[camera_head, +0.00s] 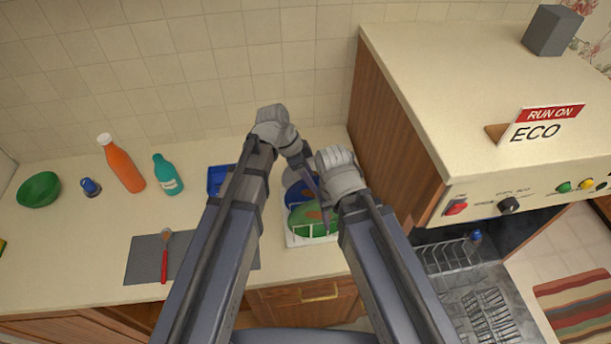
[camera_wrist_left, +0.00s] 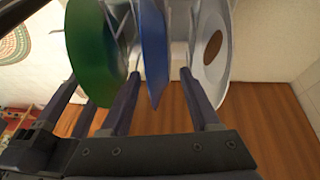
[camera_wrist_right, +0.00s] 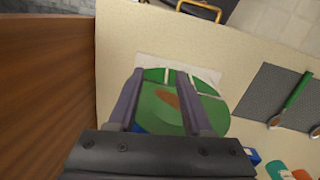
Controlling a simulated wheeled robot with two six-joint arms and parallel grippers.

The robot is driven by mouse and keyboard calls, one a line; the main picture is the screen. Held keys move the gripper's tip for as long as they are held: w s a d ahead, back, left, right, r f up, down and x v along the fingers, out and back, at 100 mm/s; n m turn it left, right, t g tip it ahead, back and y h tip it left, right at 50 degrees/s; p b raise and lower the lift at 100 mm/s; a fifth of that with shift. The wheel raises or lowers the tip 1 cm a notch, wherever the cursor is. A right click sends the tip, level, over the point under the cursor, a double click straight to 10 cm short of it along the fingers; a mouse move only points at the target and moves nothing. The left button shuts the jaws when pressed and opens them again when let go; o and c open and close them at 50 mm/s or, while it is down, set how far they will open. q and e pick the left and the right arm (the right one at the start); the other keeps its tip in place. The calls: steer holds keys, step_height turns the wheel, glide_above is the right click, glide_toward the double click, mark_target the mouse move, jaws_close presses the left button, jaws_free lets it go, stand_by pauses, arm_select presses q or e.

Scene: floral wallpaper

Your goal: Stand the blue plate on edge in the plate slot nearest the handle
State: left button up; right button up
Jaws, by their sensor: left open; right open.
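The blue plate (camera_head: 297,195) stands on edge in a white rack (camera_head: 292,240) on the counter. It is between a green plate (camera_head: 308,231) with an orange-brown patch and a white plate (camera_wrist_left: 220,78) with a brown patch. My left gripper (camera_head: 306,172) is open above the rack; in the left wrist view its fingers lie on either side of the blue plate (camera_wrist_left: 153,50). My right gripper (camera_head: 327,208) is open by the green plate, which lies below its fingers in the right wrist view (camera_wrist_right: 165,105). My arms partly hide the rack. I cannot tell which slot is nearest the handle.
An open dishwasher with a wire rack (camera_head: 450,257) is at lower right, below a raised worktop (camera_head: 440,80) with a "RUN ON ECO" sign (camera_head: 545,125). A grey mat (camera_head: 145,255), red-handled utensil (camera_head: 165,262), bottles (camera_head: 122,165) and green bowl (camera_head: 38,190) are at left.

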arm_select(q)
steer(key=b+x, duration=0.2)
steer(key=x, duration=0.1)
steer(key=shift+f, duration=0.1)
arm_select(e)
step_height(320, 180, down, 3)
arm_select(q)
steer(key=shift+c, duration=0.3)
jaws_close()
steer(key=shift+r+p, duration=1.6)
steer(key=shift+r, duration=0.05)
arm_select(e)
steer(key=shift+r, duration=1.6)
arm_select(q)
steer(key=shift+r+p, duration=4.95)
arm_select(e)
step_height(320, 180, up, 10)
